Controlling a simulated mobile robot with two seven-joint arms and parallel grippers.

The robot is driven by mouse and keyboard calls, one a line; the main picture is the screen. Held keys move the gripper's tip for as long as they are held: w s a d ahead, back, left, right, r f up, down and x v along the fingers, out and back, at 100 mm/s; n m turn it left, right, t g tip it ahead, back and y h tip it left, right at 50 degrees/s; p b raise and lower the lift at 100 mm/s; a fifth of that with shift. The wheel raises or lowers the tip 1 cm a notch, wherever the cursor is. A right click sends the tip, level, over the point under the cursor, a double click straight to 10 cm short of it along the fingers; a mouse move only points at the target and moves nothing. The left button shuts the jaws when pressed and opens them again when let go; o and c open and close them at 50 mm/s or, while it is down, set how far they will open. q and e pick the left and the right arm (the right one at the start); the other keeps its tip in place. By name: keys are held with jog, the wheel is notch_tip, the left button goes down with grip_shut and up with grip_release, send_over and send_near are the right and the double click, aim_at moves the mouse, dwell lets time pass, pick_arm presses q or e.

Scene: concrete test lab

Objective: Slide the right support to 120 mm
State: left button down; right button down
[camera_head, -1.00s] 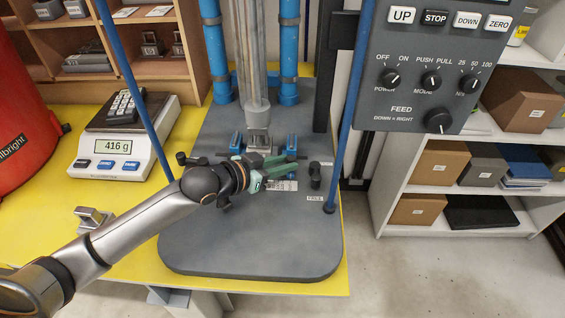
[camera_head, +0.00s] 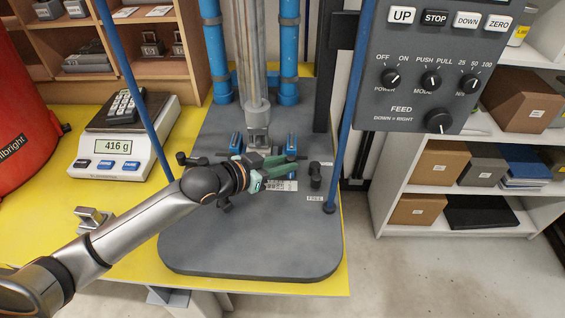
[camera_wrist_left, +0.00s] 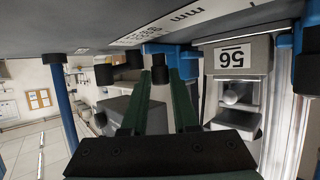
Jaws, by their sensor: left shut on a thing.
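The right support (camera_head: 291,144) is a small blue block on the grey machine base (camera_head: 230,245), right of the central clamp. The left support (camera_head: 236,142) is a similar blue block. My left gripper (camera_head: 288,164) has green fingers and reaches across the front of the right support, partly hiding it. In the left wrist view, its fingers (camera_wrist_left: 158,92) are shut on a dark round knob (camera_wrist_left: 160,76). I cannot tell how the knob joins the support. The white scale label (camera_head: 284,186) lies just in front; its marks are too small to read. My right gripper is not in view.
A black lever (camera_head: 316,176) stands by the "FREE" label (camera_head: 315,198), right of the gripper. Blue posts (camera_head: 340,150) flank the base. The metal column (camera_head: 250,60) hangs above the middle. A control panel (camera_head: 435,70) is at upper right, a scale (camera_head: 122,140) at left.

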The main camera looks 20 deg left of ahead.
pick_arm(q)
jog(key=shift+s+a+r+p, duration=0.1)
jog(key=shift+s+a+p, duration=0.1)
jog(key=shift+a+p, duration=0.55)
jog(key=shift+s+a, duration=0.1)
jog(key=shift+a, duration=0.05)
jog(key=c, duration=0.7)
grip_release()
jog(key=v, duration=1)
jog(key=shift+v, duration=1.15)
